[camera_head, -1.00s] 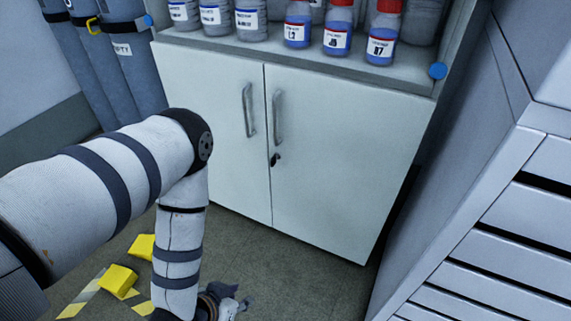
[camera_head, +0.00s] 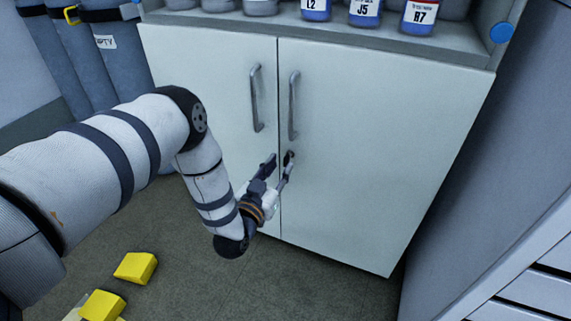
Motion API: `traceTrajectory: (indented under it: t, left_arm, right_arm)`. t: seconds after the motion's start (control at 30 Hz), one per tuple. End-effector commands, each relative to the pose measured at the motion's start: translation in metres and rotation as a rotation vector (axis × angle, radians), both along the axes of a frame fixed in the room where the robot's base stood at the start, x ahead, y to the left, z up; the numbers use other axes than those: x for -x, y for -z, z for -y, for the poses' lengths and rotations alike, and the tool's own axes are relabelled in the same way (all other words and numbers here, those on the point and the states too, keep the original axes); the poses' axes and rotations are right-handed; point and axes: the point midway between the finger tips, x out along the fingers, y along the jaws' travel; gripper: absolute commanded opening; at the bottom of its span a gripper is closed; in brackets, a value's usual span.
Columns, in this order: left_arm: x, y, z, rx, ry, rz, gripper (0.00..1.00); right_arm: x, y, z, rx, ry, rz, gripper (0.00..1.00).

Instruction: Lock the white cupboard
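The white cupboard (camera_head: 370,150) has two doors that look closed, each with a grey vertical handle near the middle seam. A small dark lock or key (camera_head: 290,155) is on the right door, below its handle and close to the seam. My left gripper (camera_head: 279,160) is just in front of the doors, pointing up at the lock. Its two fingers are apart. The right finger overlaps the lock in the picture and partly hides it; I cannot tell whether they touch. The left finger lies over the left door's edge. My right gripper is out of view.
Bottles with blue contents (camera_head: 365,12) stand on the shelf above the doors. Grey gas cylinders (camera_head: 105,60) are at the left. Yellow blocks (camera_head: 136,267) lie on the floor. A grey drawer unit (camera_head: 540,300) stands close on the right.

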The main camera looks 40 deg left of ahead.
Motion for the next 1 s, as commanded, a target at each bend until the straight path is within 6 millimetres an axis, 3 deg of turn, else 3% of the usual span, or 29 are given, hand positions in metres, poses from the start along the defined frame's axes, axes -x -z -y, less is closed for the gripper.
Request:
traceTrajectory:
  t: [0.2,0.5,0.63,1.0]
  left_arm:
    - [-0.030,0.002,-0.008,-0.001,0.000,-0.001,0.28]
    - [-0.034,0.001,-0.008,0.001,0.000,-0.003,0.28]
    - [-0.034,0.001,-0.008,0.001,0.001,-0.003,0.00]
    - [-0.034,0.000,-0.008,-0.019,0.002,-0.008,0.00]
  right_arm:
    - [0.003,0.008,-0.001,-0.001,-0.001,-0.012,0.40]
    - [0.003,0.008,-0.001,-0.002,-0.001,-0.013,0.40]
    - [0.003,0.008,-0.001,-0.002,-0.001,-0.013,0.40]
    - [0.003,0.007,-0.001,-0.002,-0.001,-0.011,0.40]
